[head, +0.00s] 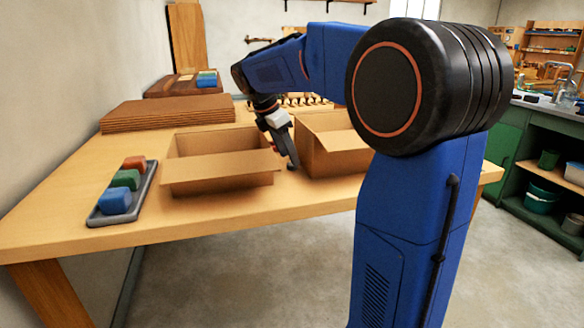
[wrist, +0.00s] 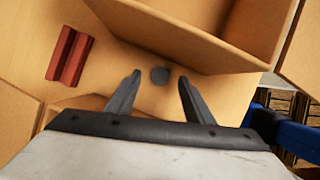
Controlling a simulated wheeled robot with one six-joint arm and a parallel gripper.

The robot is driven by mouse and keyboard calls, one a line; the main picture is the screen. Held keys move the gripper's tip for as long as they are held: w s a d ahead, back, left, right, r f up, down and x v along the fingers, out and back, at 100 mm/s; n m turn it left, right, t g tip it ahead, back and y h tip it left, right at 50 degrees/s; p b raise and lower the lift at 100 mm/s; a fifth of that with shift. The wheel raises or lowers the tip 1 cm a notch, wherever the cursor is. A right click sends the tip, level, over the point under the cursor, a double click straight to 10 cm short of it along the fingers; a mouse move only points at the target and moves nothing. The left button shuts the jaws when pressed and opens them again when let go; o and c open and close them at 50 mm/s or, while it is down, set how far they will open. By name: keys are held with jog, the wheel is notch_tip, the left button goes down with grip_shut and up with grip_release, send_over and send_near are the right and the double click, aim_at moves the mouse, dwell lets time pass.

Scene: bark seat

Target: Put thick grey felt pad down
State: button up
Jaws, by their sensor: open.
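A small round grey pad (wrist: 159,76), which looks like the felt pad, lies flat on the wooden table (head: 240,225) in the wrist view. My gripper (wrist: 160,84) is open, with one finger to each side of the pad in the picture; I cannot tell whether they touch it. In the head view my gripper (head: 292,160) points down at the table between two open cardboard boxes. The pad is not clearly visible there.
The left cardboard box (head: 220,182) and right cardboard box (head: 340,140) stand close on either side. A grey tray (head: 148,192) holds coloured blocks at the left. Stacked brown sheets (head: 165,115) lie behind. A dark red grooved piece (wrist: 69,56) shows in the wrist view.

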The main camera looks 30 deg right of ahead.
aim_at(290, 165)
jog(key=shift+x, duration=1.3)
jog(key=shift+c, duration=0.5)
jog(key=c, duration=1.1)
notch_tip(290, 165, up, 18)
